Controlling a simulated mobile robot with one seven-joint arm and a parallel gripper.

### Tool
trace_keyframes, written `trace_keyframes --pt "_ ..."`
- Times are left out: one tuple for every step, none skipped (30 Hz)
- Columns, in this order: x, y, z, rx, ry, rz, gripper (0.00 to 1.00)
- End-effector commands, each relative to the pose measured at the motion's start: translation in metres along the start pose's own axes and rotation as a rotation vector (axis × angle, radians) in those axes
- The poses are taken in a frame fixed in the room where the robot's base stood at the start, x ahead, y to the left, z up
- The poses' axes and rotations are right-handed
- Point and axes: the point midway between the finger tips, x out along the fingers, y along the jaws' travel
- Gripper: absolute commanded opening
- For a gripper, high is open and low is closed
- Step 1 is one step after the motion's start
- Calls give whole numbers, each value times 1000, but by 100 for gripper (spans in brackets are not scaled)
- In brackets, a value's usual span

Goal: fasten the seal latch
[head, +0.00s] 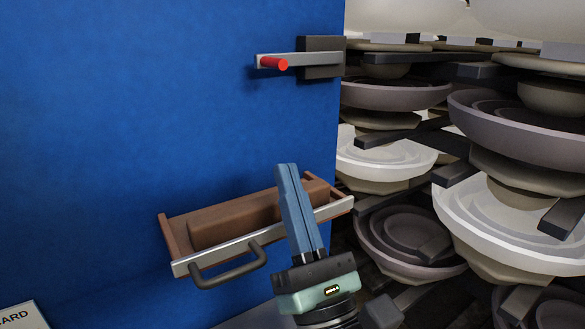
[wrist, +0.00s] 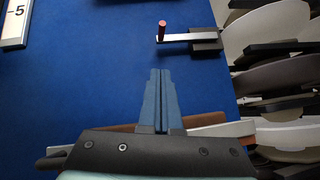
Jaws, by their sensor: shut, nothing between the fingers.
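The seal latch (head: 303,60) is a grey bar lying level, with a red knob (head: 273,63) at its left end and a dark block (head: 322,57) at its right end. It sits near the right edge of a blue panel (head: 130,100). In the wrist view the latch (wrist: 188,38) shows above my fingers, with its red knob (wrist: 162,30) apart from them. My gripper (head: 286,168) is shut and empty, below the latch and in front of the open drawer. The wrist view shows its fingers (wrist: 160,74) pressed together.
A brown drawer (head: 180,240) with a silver front and dark handle (head: 232,270) juts out behind my gripper. A brown block (head: 232,217) lies in it. Stacked insulator discs (head: 400,235) and dark bars crowd the right. The blue panel between drawer and latch is clear.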

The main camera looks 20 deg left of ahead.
Motion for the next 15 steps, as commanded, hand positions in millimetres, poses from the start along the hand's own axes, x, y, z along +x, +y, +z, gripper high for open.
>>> trace_keyframes --pt "16 2 3 1 1 6 0" --pt "22 2 3 1 1 6 0" --pt "32 2 3 1 2 6 0" --pt "38 2 3 1 1 6 0" --pt "45 2 3 2 1 6 0" --pt "54 3 3 1 1 6 0" --pt "60 3 3 2 1 6 0" --pt "67 2 2 2 1 5 0" --pt "75 3 3 2 1 6 0" --pt "80 2 4 1 0 3 0" --pt "83 1 11 -1 -1 0 0" --pt "86 1 15 -1 -1 -1 0" --pt "89 1 17 0 0 0 0" --pt "91 1 20 0 0 0 0" --pt "94 1 22 0 0 0 0"
